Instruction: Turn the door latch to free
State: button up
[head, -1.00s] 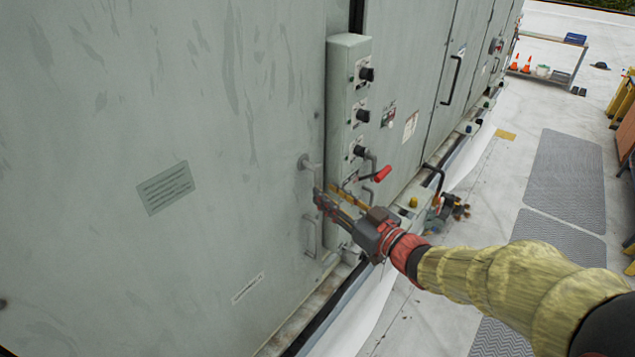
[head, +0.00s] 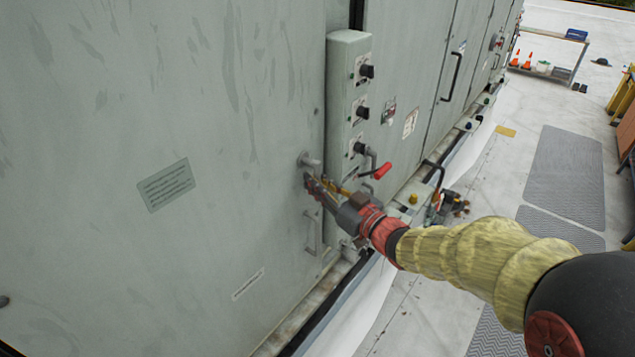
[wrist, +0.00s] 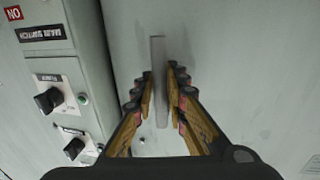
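The door latch (head: 311,162) is a grey lever on a round pivot near the right edge of the large grey-green door (head: 250,150). In the head view its lower part is hidden by my gripper (head: 312,184). In the wrist view the latch lever (wrist: 159,82) is a straight upright bar between my two fingertips. My gripper is partly open, with one finger on each side of the lever. A narrow gap shows on the right side of the lever. I cannot tell whether the left finger touches it.
A control box (head: 345,120) with black knobs stands just right of the latch. A red-tipped lever (head: 383,171) sticks out beside it. A grey pull handle (head: 311,235) is below the latch. The floor (head: 485,195) to the right has grey mats.

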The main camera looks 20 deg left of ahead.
grip_shut()
